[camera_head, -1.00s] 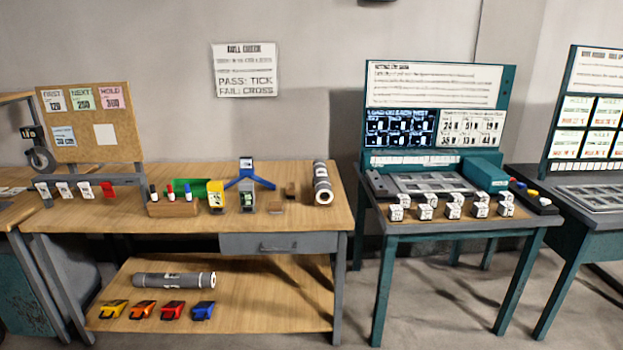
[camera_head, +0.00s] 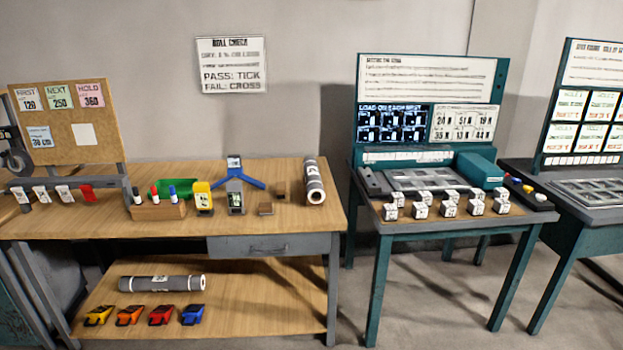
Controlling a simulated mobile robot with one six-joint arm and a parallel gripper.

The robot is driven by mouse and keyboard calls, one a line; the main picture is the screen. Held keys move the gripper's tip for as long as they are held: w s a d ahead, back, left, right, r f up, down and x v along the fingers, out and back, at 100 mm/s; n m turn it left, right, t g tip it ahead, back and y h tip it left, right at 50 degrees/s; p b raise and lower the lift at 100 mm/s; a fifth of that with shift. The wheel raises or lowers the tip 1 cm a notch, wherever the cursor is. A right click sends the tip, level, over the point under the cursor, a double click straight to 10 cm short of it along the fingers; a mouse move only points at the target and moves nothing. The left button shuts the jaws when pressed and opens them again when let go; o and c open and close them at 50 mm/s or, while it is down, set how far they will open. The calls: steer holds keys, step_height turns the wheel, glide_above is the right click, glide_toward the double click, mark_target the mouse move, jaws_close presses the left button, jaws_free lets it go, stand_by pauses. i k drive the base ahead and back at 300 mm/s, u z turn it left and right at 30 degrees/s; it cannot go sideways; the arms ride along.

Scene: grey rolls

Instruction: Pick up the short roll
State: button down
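Two grey rolls show. One roll (camera_head: 315,182) lies on the bench top near its right end, pointing toward me, its open end facing me. The other roll (camera_head: 162,283) lies sideways on the lower shelf, behind a row of coloured clips. The upper roll is foreshortened, so I cannot tell for sure which roll is the short one. My gripper is not in view.
The wooden bench (camera_head: 110,228) also holds a blue stand (camera_head: 238,176), a yellow device (camera_head: 203,198), a marker block (camera_head: 160,211) and a green tray (camera_head: 177,188). A teal-framed table (camera_head: 383,238) with white cubes stands to the right. Grey floor shows between them.

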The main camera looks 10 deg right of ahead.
mark_target(313, 178)
steer(key=z, duration=1.35)
steer(key=i, duration=2.5)
steer(key=u, duration=0.15)
